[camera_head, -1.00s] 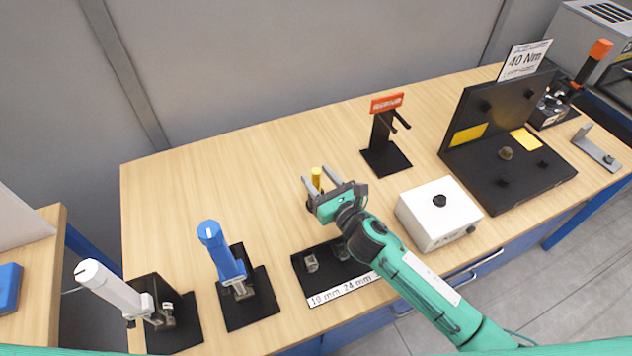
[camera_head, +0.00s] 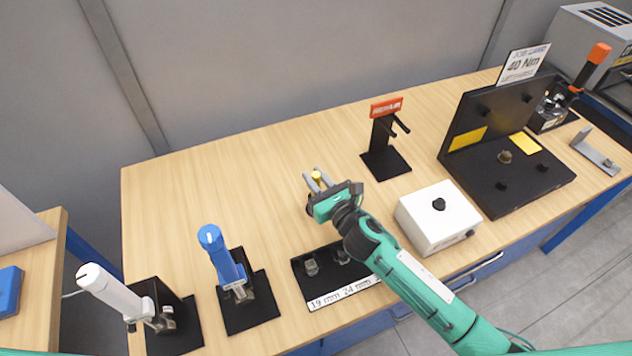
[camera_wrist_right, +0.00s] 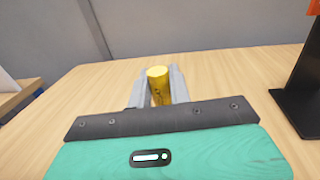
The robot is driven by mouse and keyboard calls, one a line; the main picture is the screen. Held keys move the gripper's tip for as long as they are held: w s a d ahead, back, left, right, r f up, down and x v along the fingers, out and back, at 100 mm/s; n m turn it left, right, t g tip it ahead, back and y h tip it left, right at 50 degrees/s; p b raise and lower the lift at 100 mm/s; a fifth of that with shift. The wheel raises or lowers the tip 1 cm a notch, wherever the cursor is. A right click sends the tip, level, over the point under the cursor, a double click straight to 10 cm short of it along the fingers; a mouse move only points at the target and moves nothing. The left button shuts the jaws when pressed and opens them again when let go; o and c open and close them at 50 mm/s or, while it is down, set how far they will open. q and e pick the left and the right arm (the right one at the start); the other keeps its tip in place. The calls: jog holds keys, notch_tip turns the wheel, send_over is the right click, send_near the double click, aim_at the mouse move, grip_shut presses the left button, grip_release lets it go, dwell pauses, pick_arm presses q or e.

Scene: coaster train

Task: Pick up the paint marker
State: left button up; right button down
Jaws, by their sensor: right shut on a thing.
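The paint marker (camera_head: 317,176) is a small yellow cylinder, upright between the fingers of my right gripper (camera_head: 318,180) over the middle of the table. In the right wrist view the yellow marker (camera_wrist_right: 158,84) stands between the two grey fingers (camera_wrist_right: 160,92), which press on its sides. Its lower part is hidden behind the gripper body. I cannot tell whether its base is touching the table. My left gripper is not in view.
A black socket tray (camera_head: 299,268) labelled 19 mm 24 mm lies in front, with a white box (camera_head: 462,222) to its right. A black stand with a red sign (camera_head: 385,160) is behind right. Blue (camera_head: 222,255) and white (camera_head: 108,290) tools stand left. The table's back left is clear.

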notch_tip(320, 180, up, 20)
dwell(0.6)
